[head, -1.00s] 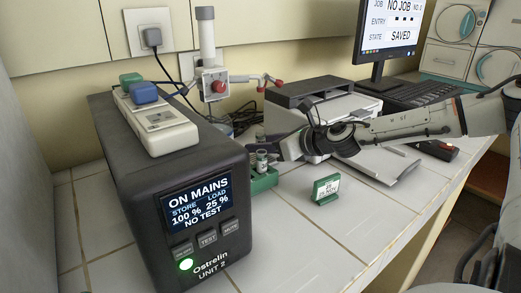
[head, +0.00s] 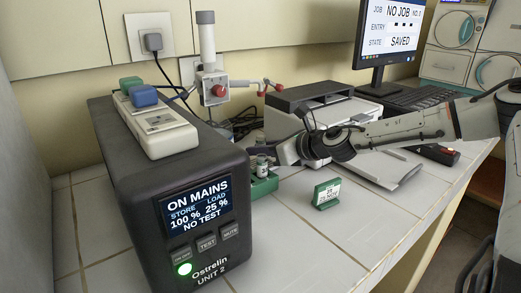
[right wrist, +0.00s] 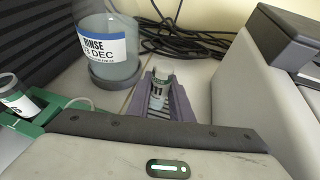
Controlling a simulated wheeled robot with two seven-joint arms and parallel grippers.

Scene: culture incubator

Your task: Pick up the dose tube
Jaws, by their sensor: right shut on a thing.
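In the head view the right gripper (head: 276,155) is at the green rack (head: 264,186), beside the large black unit. A small vial (head: 262,162) shows there; I cannot tell whether it is the held one. Another labelled tube (right wrist: 17,101) sits in the green holder at the left of the right wrist view. My left gripper is not in view.
A RINSE beaker (right wrist: 108,62) stands close by on a dark round base. The black unit (head: 150,170) is at the left, the printer (head: 335,115) behind my right arm. The front tiles are clear.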

